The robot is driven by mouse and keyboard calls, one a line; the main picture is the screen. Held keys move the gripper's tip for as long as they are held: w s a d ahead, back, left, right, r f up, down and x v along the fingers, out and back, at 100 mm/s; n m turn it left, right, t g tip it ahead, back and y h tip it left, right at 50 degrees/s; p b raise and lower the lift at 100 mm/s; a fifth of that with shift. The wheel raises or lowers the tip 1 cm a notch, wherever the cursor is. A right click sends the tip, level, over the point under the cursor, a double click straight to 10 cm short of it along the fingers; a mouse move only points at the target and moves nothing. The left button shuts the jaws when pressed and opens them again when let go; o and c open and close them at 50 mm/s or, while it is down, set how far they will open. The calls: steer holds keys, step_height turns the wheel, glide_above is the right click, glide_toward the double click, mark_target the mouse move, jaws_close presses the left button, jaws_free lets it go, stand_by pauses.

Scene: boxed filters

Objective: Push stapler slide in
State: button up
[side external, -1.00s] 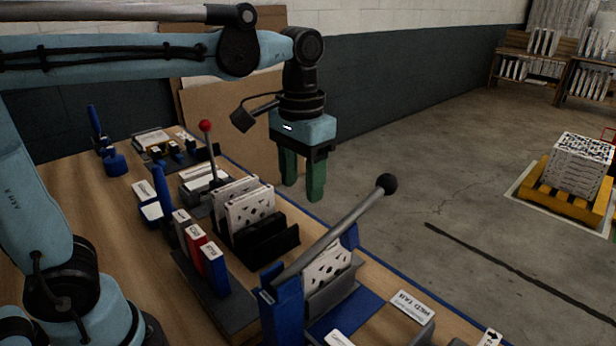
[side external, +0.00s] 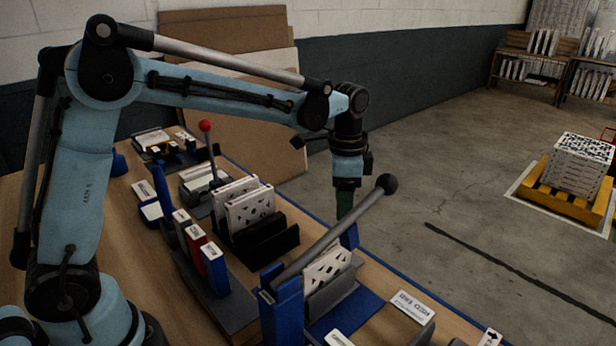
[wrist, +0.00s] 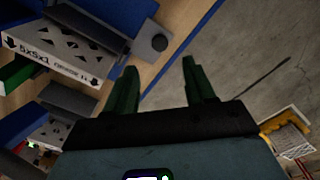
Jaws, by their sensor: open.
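A blue lever station (side external: 283,310) with a long grey lever and a black ball knob (side external: 387,184) stands at the table's front right. A white filter (side external: 325,270) stands in its grey holder, below the lever. I cannot tell for certain which part is the stapler slide. The wrist view shows a grey block with a round black knob (wrist: 159,42) ahead and left of the fingers. My gripper (wrist: 159,65) is open and empty, its green fingers apart. In the side view, my gripper (side external: 345,208) points down behind the lever, near the table's far edge; its tips are partly hidden.
A 5x5x1 filter box (wrist: 55,55) lies at left in the wrist view. A black rack (side external: 265,238) with filters and a row of coloured boxes (side external: 213,268) stand left of the station. A yellow pallet (side external: 565,195) sits on the open floor.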

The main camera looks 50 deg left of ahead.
step_height(320, 180, down, 9)
stand_by(0.4)
jaws_close()
